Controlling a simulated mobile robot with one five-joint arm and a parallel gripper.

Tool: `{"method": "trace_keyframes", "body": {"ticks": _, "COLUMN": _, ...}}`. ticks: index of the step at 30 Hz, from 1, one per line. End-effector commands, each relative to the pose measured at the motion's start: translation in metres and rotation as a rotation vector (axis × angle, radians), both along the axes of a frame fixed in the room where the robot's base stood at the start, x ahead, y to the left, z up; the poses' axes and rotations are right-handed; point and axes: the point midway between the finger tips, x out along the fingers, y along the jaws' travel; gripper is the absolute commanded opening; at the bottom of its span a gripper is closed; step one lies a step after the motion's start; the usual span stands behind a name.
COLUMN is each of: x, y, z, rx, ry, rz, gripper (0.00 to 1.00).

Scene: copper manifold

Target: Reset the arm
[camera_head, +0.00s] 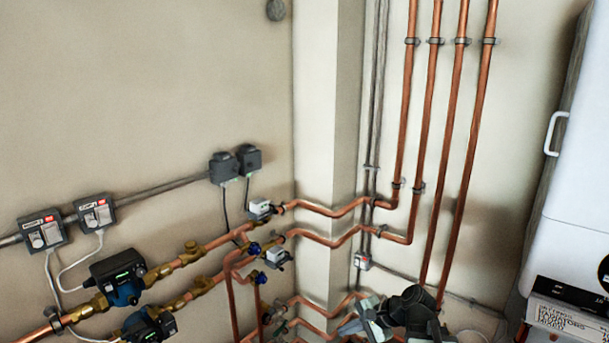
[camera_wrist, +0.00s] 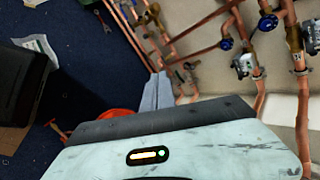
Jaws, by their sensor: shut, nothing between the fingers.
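My gripper (camera_wrist: 157,90) shows in the wrist view beyond its pale, scuffed housing with a small lit indicator. Its two grey fingers are together, with nothing held between them. They point toward the floor and the lower copper pipes, and I cannot tell how close they are to the pipes. In the head view my arm (camera_head: 408,312) is at the bottom edge, right of centre, in front of the lower pipes. Its lower part is cut off by the frame.
Copper pipes (camera_head: 335,208) with pumps (camera_head: 119,276) and valves run along the left wall. Vertical pipes (camera_head: 430,100) climb the back wall. Blue floor (camera_wrist: 78,30) has a dark box (camera_wrist: 28,82) and an orange-red object (camera_wrist: 117,113).

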Motion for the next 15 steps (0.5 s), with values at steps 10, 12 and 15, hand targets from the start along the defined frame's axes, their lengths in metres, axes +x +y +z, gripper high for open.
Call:
{"method": "trace_keyframes", "body": {"ticks": 10, "x": -0.064, "y": -0.011, "z": -0.074, "rx": -0.684, "ry": 0.013, "rz": 0.683, "gripper": 0.0}}
{"method": "trace_keyframes", "body": {"ticks": 12, "x": -0.071, "y": -0.032, "z": -0.076, "rx": -0.772, "ry": 0.029, "rz": 0.787, "gripper": 0.0}}
{"method": "trace_keyframes", "body": {"ticks": 15, "x": -0.076, "y": -0.044, "z": -0.076, "rx": -0.813, "ry": 0.03, "rz": 0.892, "gripper": 0.0}}
